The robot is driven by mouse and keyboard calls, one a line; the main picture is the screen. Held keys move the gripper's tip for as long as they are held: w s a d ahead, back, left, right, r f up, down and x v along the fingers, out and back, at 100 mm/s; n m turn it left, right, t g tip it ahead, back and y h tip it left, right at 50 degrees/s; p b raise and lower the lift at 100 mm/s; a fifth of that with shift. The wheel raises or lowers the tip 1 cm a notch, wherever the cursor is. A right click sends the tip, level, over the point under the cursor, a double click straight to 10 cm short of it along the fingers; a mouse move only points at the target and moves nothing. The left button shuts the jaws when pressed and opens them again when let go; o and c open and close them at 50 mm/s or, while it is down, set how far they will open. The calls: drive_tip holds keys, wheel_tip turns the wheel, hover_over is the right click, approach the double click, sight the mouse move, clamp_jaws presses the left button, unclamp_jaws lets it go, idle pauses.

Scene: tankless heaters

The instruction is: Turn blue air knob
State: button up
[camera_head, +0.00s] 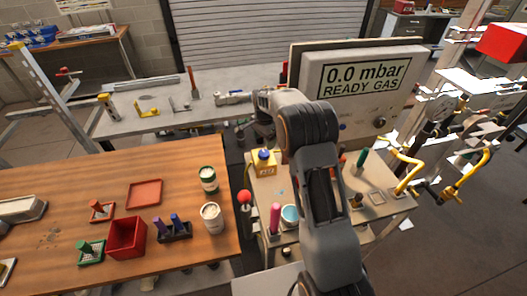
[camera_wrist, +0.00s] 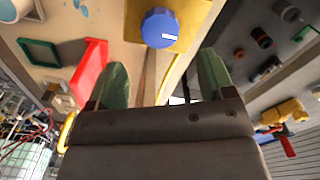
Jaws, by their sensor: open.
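The blue air knob (camera_head: 264,154) sits on a yellow block (camera_head: 265,168) on the bench in the head view. In the wrist view the round blue knob (camera_wrist: 160,28), with a short white mark on its face, is at the top centre on its yellow base (camera_wrist: 188,20). My gripper (camera_wrist: 163,80) is open, its two green fingers apart and nothing between them. The knob shows just beyond the gap, not gripped. In the head view my arm hides much of the bench behind it, and the fingertips are not clear there.
A panel (camera_head: 362,88) reads "0.0 mbar READY GAS". A red ball-topped knob (camera_head: 244,197), a pink cylinder (camera_head: 275,218) and a white-blue cup (camera_head: 290,216) stand near the yellow block. Yellow pipes (camera_head: 405,172) are at the right. A wooden table (camera_head: 60,190) with trays and cans is at left.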

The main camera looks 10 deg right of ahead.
sight(264, 153)
wheel_tip(264, 153, down, 8)
drive_tip(key=shift+r+p, duration=0.15)
drive_tip(key=shift+p, duration=0.6)
drive_tip(key=c, duration=0.9)
